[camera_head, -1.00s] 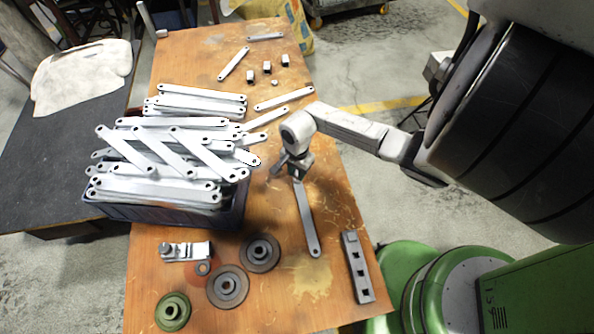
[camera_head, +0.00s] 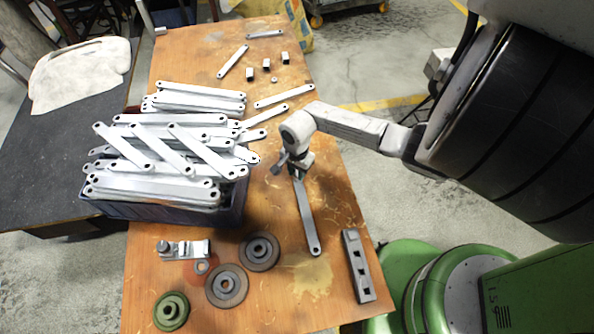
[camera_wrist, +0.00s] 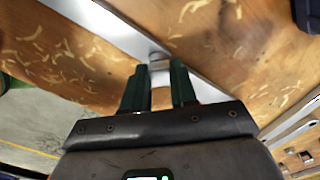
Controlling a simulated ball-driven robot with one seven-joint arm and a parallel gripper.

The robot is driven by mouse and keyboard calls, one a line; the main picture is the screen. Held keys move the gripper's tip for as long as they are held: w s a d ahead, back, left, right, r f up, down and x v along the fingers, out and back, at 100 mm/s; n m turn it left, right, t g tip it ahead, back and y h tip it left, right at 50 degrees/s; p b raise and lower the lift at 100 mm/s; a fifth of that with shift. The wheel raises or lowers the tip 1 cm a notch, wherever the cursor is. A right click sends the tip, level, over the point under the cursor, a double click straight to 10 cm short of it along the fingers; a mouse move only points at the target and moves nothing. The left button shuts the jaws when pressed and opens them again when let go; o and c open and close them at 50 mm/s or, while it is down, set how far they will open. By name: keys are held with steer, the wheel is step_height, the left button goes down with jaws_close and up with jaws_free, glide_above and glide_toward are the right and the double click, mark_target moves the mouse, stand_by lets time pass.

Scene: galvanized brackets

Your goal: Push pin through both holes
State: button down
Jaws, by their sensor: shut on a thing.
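My gripper (camera_head: 297,167) is low over the middle of the table, at the far end of a long grey bracket (camera_head: 307,218). In the wrist view my gripper (camera_wrist: 159,78) has its two dark green fingers shut on a short shiny metal pin (camera_wrist: 159,67). The bracket (camera_wrist: 105,28) also shows there, its end right at the pin. Whether the pin is in a hole, and whether two holes line up beneath it, is hidden by the fingers. In the head view the pin cannot be made out.
A dark blue crate (camera_head: 238,213) heaped with pale brackets (camera_head: 150,190) stands to the left. Round discs (camera_head: 227,285), a clamp-like fixture (camera_head: 183,249) and a bar with square holes (camera_head: 358,265) lie at the front. Small blocks (camera_head: 266,63) and loose brackets lie at the back.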

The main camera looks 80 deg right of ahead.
steer(key=c, duration=0.8)
jaws_free()
step_height(320, 180, up, 11)
steer(key=p, duration=0.2)
steer(key=shift+f, duration=0.15)
